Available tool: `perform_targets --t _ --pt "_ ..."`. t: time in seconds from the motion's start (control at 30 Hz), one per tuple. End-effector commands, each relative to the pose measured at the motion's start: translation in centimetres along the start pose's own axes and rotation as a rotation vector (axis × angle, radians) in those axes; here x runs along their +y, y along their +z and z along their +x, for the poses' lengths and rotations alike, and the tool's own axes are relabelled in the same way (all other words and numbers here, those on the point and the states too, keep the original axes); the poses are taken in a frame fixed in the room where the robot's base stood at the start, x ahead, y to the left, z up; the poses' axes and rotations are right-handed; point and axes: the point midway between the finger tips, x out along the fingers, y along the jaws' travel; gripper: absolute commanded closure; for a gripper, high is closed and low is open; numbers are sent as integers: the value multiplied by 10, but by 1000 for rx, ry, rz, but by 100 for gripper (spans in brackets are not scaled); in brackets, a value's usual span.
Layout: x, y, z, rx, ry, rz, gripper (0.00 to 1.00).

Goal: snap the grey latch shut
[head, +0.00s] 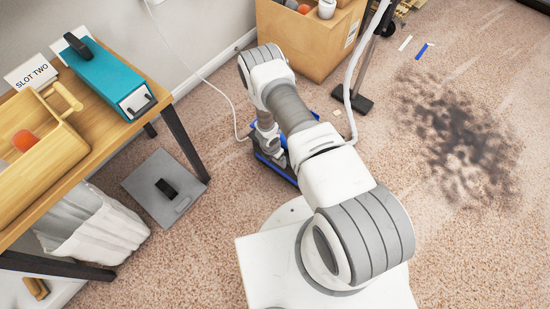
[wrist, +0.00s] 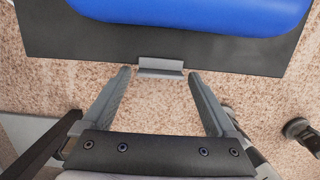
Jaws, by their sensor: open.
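The grey latch (wrist: 160,72) is a small ridged tab on the near edge of a dark grey panel (wrist: 60,38) with a blue padded top (wrist: 205,12), in the wrist view. It sticks out over the carpet; I cannot tell whether it is latched. My gripper (wrist: 159,76) is open and empty. Its two fingertips lie to the left and right of the latch, apart from it in the picture. In the head view the blue item (head: 273,168) is on the floor, partly behind my arm; the latch and fingertips are hidden there.
A cardboard box (head: 300,45) and a black stand foot (head: 352,98) are beyond the blue item. A wooden table (head: 110,130) with a teal case (head: 108,80) is at left, a grey flat panel (head: 150,205) beside its leg.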

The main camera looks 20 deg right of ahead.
Motion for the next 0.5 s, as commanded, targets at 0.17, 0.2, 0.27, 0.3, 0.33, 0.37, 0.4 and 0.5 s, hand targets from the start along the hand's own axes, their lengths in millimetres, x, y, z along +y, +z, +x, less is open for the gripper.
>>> perform_targets --t 0.17,0.2,0.27,0.3,0.33,0.37,0.4,0.5 --pt "1 0 -3 0 1 1 7" --pt "1 1 -6 0 1 1 7" --pt "1 1 -14 0 1 1 7" --pt "1 1 -20 0 1 2 7" --pt "1 1 -25 0 1 3 7" --pt "1 2 -31 1 2 3 7" --pt "1 2 -40 0 2 4 7" --pt "1 2 -66 0 2 2 7"
